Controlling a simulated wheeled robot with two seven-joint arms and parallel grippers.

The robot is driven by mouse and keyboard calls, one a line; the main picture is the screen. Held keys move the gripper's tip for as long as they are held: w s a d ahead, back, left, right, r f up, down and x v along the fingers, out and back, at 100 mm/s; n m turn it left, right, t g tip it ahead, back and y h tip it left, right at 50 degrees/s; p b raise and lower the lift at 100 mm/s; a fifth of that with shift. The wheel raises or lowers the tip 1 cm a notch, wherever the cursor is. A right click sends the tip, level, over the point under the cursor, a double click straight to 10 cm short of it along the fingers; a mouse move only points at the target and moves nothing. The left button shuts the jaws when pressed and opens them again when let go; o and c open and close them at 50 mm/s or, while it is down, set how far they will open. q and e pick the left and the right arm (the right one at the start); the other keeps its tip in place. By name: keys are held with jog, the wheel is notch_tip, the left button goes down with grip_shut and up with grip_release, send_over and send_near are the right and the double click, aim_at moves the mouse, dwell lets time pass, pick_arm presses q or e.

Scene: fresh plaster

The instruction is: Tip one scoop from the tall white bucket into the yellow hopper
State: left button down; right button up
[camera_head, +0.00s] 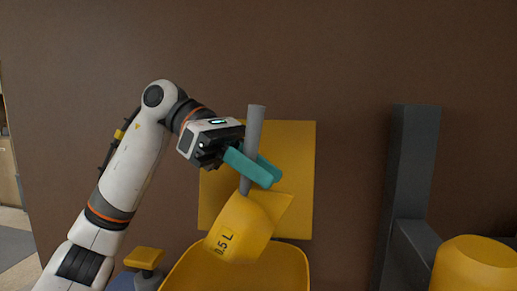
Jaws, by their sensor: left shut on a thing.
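My left gripper (258,172), with teal fingers, is shut on the grey handle of a yellow scoop (240,230) marked 0.5 L. The handle points up and leans slightly. The scoop's cup hangs below the fingers, tilted, over or just in front of the yellow hopper (293,268). Only the hopper's upper part shows, at the bottom edge of the head view. I cannot see inside the scoop, and no material shows falling. The tall white bucket is not in view. My right gripper is not in view.
A flat yellow panel (302,155) stands upright behind the scoop. A small yellow block (144,257) sits left of the hopper. A dark grey post (412,165) and a rounded yellow object (477,268) stand at right. A brown wall (340,50) fills the background.

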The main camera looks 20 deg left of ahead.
aim_at(257, 146)
pick_arm(q)
jog(key=shift+r+n+g+y+p, duration=0.2)
jog(key=shift+r+y+p, duration=0.45)
jog(key=shift+y+p, duration=1.8)
jog(key=shift+r+n+g+y+p, duration=0.2)
jog(key=shift+r+y+p, duration=0.65)
jog(key=shift+p, duration=3.05)
jog(key=shift+r+n+g+y+p, duration=0.15)
jog(key=shift+r+y+p, duration=0.35)
jog(key=shift+y+p, duration=2)
jog(key=shift+f+h, duration=0.2)
jog(key=shift+h, duration=0.3)
jog(key=shift+r+g+y, duration=0.25)
jog(key=shift+y, duration=0.65)
